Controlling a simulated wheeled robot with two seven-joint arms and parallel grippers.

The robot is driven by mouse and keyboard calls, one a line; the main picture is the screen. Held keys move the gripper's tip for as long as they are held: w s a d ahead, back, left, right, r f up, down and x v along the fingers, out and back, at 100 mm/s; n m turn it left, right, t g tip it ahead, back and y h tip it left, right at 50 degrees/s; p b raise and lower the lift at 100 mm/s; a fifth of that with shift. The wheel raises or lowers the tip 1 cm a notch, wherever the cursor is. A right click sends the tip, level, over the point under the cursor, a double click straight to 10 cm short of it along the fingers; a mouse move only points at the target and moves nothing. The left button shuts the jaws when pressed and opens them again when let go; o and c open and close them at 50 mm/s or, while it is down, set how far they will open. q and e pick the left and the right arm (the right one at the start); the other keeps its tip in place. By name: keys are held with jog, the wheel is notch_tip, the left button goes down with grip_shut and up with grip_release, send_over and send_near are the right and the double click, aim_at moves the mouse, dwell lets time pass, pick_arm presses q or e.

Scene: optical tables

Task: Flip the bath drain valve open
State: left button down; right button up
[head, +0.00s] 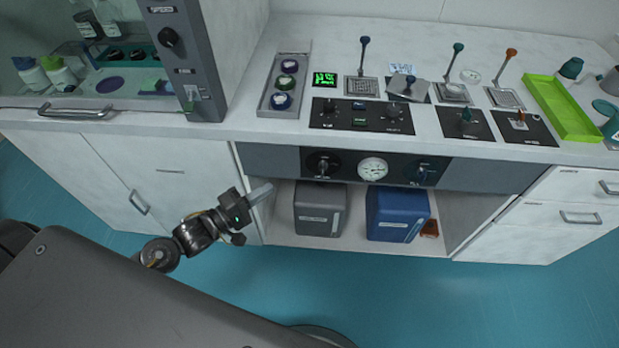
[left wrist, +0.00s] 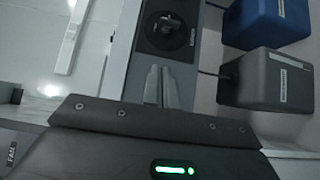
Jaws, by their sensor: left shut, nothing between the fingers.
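A dark panel on the bench front carries a black knob (head: 323,163) at its left and a valve with a blue-teal handle (head: 424,174) at its right. Their labels are too small to read, so I cannot tell which is the bath drain valve. My left gripper (head: 268,190) is shut and empty, below and left of the black knob, apart from it. In the left wrist view the fingers of my left gripper (left wrist: 161,88) point towards a black knob (left wrist: 168,31) on its dark plate. My right gripper is not in view.
A round gauge (head: 373,168) sits between the knob and the valve. A grey box (head: 319,212) and a blue box (head: 396,217) stand in the open bay below. A cabinet handle (head: 139,202) sticks out left of my left gripper. The teal floor in front is clear.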

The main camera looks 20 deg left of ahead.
aim_at(323, 170)
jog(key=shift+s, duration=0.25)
pick_arm(q)
jog(key=shift+s+d+p+x, duration=0.25)
jog(key=shift+d+x, duration=0.15)
jog(key=shift+x, duration=1.75)
jog(key=shift+s+d+p+x, duration=0.15)
jog(key=shift+s+d+x, duration=0.2)
jog(key=shift+x, duration=1.8)
jog(key=shift+s+d+p+x, duration=0.15)
jog(key=shift+d+x, duration=0.3)
jog(key=shift+x, duration=1.7)
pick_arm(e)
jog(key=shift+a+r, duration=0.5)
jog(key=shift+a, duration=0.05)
pick_arm(q)
jog(key=shift+r, duration=0.1)
